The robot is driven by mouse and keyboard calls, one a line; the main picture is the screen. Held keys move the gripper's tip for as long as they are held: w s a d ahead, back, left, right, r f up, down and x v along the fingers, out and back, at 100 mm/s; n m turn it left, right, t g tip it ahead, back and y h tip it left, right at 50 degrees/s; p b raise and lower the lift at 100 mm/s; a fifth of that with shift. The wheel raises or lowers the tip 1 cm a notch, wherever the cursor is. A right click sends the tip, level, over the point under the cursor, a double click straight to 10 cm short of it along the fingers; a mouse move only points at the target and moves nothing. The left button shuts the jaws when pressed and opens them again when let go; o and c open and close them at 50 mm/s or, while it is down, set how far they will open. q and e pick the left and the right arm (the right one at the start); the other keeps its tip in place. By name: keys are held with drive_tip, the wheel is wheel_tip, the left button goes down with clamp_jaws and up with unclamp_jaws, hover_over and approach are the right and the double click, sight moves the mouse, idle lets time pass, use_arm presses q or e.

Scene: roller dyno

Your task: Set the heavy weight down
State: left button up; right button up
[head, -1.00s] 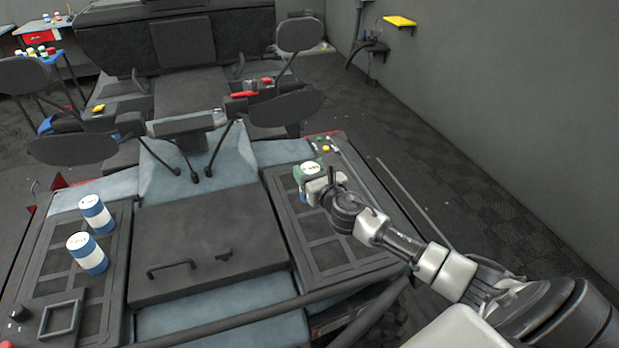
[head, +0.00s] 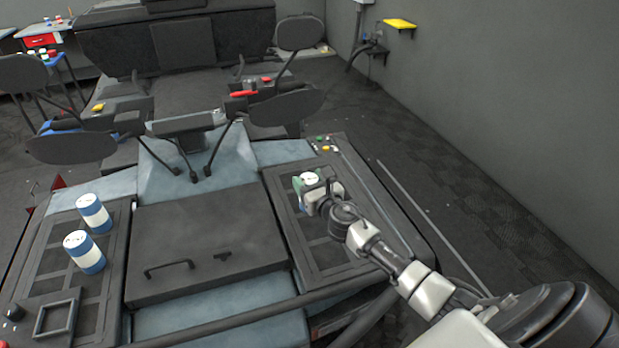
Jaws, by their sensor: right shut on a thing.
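A green can-shaped weight with a white top (head: 309,180) is in my right gripper (head: 313,192), over the upper part of the right-hand gridded tray (head: 327,262). The gripper is shut on it from the near side and hides part of it. I cannot tell whether the weight touches the tray. Two blue-and-white cans (head: 94,213) stand upright on the left-hand gridded tray (head: 118,247), one in front of the other. My left gripper does not show.
A dark lid with a handle (head: 208,240) lies between the two trays. A square frame (head: 57,318) sits at the near left. Dark oval pads on stalks (head: 286,107) rise behind the trays. A bar crosses the near edge. A grey wall (head: 520,110) stands at the right.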

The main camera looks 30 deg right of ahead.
drive_tip(key=o, duration=1.2)
drive_tip(key=shift+o, duration=0.2)
drive_tip(key=shift+r+p, duration=0.2)
drive_tip(key=shift+p, duration=0.1)
drive_tip(key=s, duration=0.3)
drive_tip(key=s+b, duration=0.1)
drive_tip(key=s, duration=0.3)
drive_tip(key=s+a, duration=0.1)
drive_tip(key=s, duration=0.2)
drive_tip(key=shift+s+f+b, duration=0.1)
drive_tip(key=shift+s+b, duration=0.3)
drive_tip(key=shift+s, duration=0.55)
